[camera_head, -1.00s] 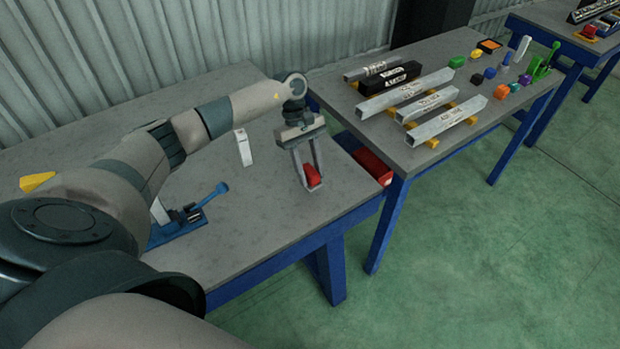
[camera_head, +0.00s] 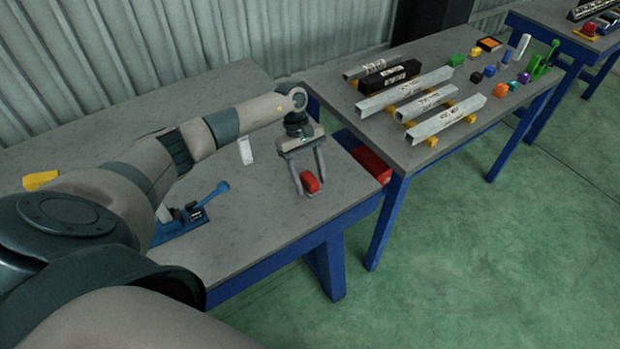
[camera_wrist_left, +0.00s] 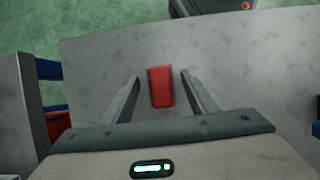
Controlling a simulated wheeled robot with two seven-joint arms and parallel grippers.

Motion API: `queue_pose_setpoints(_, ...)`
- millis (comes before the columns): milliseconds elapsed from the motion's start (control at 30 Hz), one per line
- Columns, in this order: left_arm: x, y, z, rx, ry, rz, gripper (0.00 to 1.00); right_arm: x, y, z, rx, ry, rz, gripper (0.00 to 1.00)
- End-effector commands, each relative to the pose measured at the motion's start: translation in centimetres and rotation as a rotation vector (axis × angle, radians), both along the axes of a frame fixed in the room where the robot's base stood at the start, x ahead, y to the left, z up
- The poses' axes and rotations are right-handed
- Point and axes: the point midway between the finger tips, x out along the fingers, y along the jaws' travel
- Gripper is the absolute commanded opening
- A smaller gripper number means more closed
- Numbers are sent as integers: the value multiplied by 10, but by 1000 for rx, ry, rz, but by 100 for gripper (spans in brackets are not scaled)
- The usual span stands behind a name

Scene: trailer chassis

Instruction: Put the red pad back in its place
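The red pad (camera_head: 310,182) is a small red block near the front right of the near table. It also shows in the left wrist view (camera_wrist_left: 160,87), lying on the grey top. My left gripper (camera_head: 313,190) is above it with its fingers spread, one on each side of the pad. In the left wrist view my left gripper (camera_wrist_left: 160,90) is open, with a gap between the pad and each finger. My right gripper is not in view.
A blue fixture with a lever (camera_head: 190,213) and a white upright block (camera_head: 245,151) stand on the near table (camera_head: 250,235). The right table (camera_head: 440,150) holds metal beams and several small coloured parts.

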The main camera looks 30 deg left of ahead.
Motion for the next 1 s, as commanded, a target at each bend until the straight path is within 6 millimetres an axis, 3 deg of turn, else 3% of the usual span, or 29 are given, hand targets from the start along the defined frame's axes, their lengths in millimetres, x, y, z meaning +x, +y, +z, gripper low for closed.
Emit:
queue_pose_setpoints(367,0,0,5,-1,0,0,53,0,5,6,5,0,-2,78)
queue_pose_setpoints(467,2,4,9,1,-2,-1,53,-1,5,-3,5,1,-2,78)
queue_pose_setpoints(1000,17,37,91,1,-3,0,53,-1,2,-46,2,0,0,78)
